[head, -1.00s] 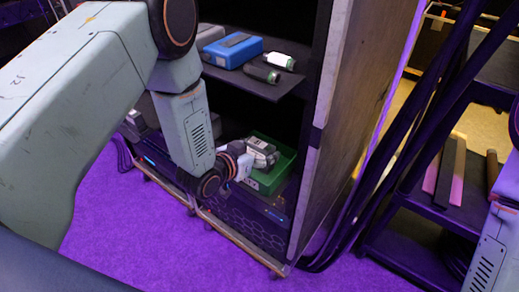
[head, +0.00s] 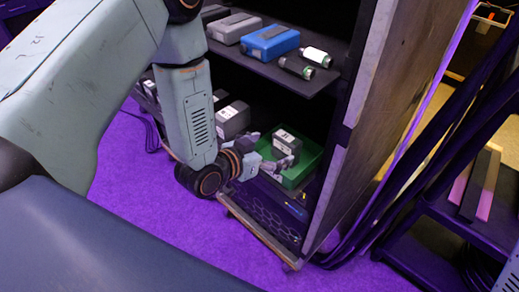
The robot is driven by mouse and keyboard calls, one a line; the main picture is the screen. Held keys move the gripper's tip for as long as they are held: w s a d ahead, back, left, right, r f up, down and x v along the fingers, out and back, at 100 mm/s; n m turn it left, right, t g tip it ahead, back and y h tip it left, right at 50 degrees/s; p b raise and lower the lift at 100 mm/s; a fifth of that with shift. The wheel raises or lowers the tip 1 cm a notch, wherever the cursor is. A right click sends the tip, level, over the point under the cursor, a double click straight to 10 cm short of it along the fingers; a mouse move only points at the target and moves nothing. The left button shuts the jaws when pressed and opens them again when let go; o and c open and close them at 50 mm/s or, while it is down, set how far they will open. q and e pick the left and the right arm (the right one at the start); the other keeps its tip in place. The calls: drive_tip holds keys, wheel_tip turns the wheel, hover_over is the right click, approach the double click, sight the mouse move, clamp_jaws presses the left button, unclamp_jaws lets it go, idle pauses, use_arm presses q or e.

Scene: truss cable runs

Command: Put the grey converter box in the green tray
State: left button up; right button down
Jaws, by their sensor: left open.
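The green tray (head: 313,158) sits on the lower level of the dark rack. A grey box with white labels (head: 287,142), which looks like the grey converter box, is at the tray, seemingly inside its walls; the gripper hides part of its lower side. My left gripper (head: 268,158) is open at the tray's left front side, its fingers close to the box. I cannot tell whether a finger still touches it. My right gripper is not in view.
More grey boxes (head: 233,118) stand left of the tray on the lower level. The shelf above holds a blue box (head: 270,42), a grey box (head: 233,28) and two cylindrical connectors (head: 303,62). The rack's side panel (head: 392,110) rises close to the tray's right.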

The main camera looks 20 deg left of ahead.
use_arm(q)
drive_tip(key=v, duration=0.5)
drive_tip(key=shift+r+p, duration=0.1)
drive_tip(key=shift+p, duration=0.2)
drive_tip(key=shift+s, duration=0.1)
